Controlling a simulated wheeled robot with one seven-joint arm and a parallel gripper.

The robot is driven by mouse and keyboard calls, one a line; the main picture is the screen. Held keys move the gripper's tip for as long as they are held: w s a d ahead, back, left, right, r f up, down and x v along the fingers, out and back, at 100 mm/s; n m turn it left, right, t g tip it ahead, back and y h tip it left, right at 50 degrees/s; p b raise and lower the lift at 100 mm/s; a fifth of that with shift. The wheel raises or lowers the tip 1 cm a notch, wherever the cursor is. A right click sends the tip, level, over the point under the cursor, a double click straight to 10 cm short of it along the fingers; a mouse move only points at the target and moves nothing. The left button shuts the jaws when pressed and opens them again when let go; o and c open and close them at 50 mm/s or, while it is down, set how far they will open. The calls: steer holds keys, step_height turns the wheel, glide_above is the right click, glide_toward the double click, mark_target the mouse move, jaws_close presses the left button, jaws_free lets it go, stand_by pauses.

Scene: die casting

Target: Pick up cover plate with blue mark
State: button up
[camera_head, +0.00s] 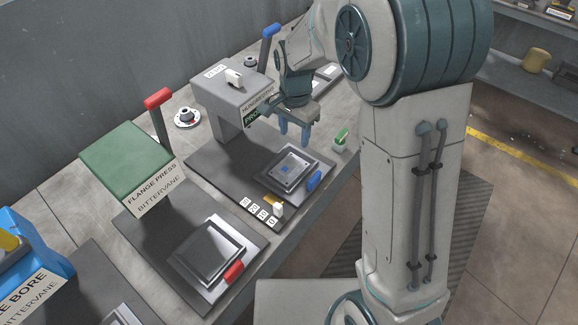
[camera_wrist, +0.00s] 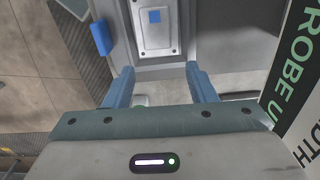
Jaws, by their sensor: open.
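The cover plate with the blue mark (camera_head: 289,168) lies flat in the raised square fixture of the grey press in the middle of the bench. In the wrist view the plate (camera_wrist: 154,35) is a light metal rectangle with a blue square and small corner holes, at the top centre. My gripper (camera_head: 294,134) hangs above the far side of the fixture. In the wrist view my gripper's two blue fingers (camera_wrist: 158,87) are apart, with nothing between them. The plate lies beyond the fingertips, apart from them.
A blue handle (camera_head: 314,180) sticks out at the fixture's front right. The grey press head (camera_head: 229,91) stands just left of my gripper. The green flange press (camera_head: 127,165) and its red-handled fixture (camera_head: 212,250) are to the left. A small green-topped block (camera_head: 341,140) stands on the right.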

mark_target(292, 161)
step_height(292, 161, down, 4)
steer(key=shift+r, duration=0.15)
steer(key=f, duration=0.2)
steer(key=s+f+p, duration=0.1)
steer(key=f, duration=0.1)
steer(key=shift+a+f, duration=0.15)
steer(key=shift+f, duration=0.55)
steer(key=c, duration=1)
